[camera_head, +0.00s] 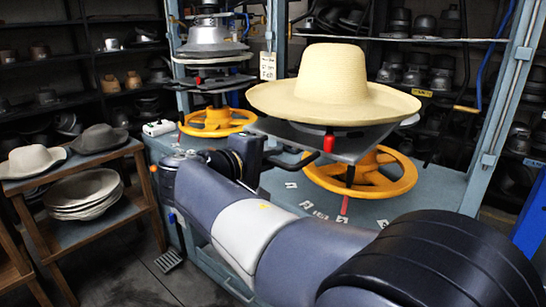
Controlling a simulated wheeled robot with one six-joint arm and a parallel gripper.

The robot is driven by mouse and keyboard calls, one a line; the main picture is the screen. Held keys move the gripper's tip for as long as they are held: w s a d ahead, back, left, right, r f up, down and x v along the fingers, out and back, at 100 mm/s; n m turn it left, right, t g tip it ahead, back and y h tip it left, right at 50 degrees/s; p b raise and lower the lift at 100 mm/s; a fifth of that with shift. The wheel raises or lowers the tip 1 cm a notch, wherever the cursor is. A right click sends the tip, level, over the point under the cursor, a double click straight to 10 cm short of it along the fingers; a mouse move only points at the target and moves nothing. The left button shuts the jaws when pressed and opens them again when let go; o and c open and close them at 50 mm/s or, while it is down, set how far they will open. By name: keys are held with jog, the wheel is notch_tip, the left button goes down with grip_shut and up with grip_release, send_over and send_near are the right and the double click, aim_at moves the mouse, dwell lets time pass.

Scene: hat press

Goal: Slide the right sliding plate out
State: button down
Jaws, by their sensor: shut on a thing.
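The right sliding plate (352,147) is a flat dark grey plate under a cream straw hat (334,87), on the right side of the press. A red-tipped knob (329,141) stands at its front edge. My gripper (268,157) is at the plate's left front side, beside a dark bar-like handle (297,163). It is shut on what looks like this handle; the arm and wrist partly hide the fingertips and the exact contact.
A yellow handwheel (384,178) is below the plate, and another (217,122) stands at the left station. A blue-grey post (278,50) rises between the stations. A wooden rack (146,180) with hats stands at left. Floor shows between rack and press.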

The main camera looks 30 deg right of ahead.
jog(key=c, duration=1.6)
grip_release()
jog(key=shift+s+a, duration=0.1)
jog(key=shift+a, duration=0.25)
jog(key=shift+c, duration=0.2)
jog(key=shift+o, duration=0.9)
jog(key=shift+d, duration=0.1)
jog(key=v, duration=1.1)
jog(key=shift+d, duration=0.15)
jog(key=x, duration=1.1)
